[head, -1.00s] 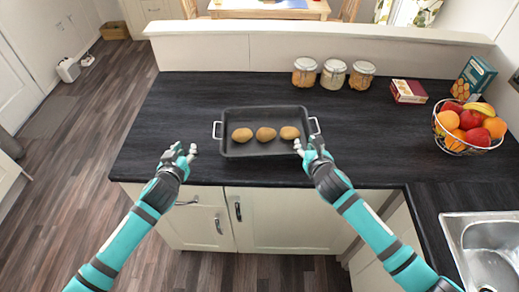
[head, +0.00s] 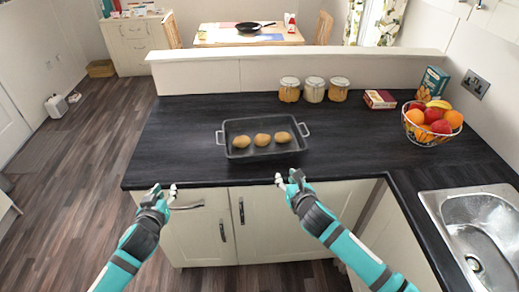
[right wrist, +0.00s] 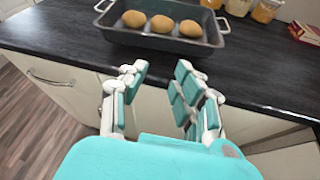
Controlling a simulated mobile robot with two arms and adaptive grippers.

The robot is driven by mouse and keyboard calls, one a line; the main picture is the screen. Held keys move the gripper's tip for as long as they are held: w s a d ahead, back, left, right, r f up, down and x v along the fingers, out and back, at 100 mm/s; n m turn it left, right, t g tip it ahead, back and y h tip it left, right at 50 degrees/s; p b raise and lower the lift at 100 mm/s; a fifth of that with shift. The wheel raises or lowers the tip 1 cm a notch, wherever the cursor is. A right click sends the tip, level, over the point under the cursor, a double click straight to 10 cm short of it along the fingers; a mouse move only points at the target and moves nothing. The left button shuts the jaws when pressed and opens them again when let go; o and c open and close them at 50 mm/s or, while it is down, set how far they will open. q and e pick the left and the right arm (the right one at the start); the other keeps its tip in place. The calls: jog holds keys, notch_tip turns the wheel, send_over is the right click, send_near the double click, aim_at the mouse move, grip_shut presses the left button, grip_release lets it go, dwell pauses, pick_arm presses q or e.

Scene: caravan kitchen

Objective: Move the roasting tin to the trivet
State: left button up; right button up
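The dark grey roasting tin (head: 231,153) sits on the black worktop, with a pale handle at each end and three brown potatoes (head: 262,140) inside. It also shows at the top of the right wrist view (right wrist: 115,35). My left gripper (head: 164,191) is open and empty in front of the worktop's front edge, left of the tin. My right gripper (head: 287,178) is open and empty near that edge, in front of the tin and apart from it. Its spread fingers show in the right wrist view (right wrist: 158,73). I cannot make out a trivet.
Three jars (head: 314,90), a red box (head: 380,99) and a wire fruit bowl (head: 432,125) stand behind and right of the tin. A low wall (head: 310,66) backs the worktop. Beyond it, a dining table (head: 215,38) holds a black pan (head: 249,27). A sink (head: 475,225) is at right.

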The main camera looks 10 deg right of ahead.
pick_arm(q)
jog(key=shift+w+d+f, duration=0.15)
jog(key=shift+w+d, duration=0.05)
jog(key=shift+w, duration=0.15)
pick_arm(e)
jog(key=d+v, duration=0.1)
jog(key=v, duration=0.9)
jog(key=shift+r, duration=0.2)
jog(key=shift+s+a, duration=0.1)
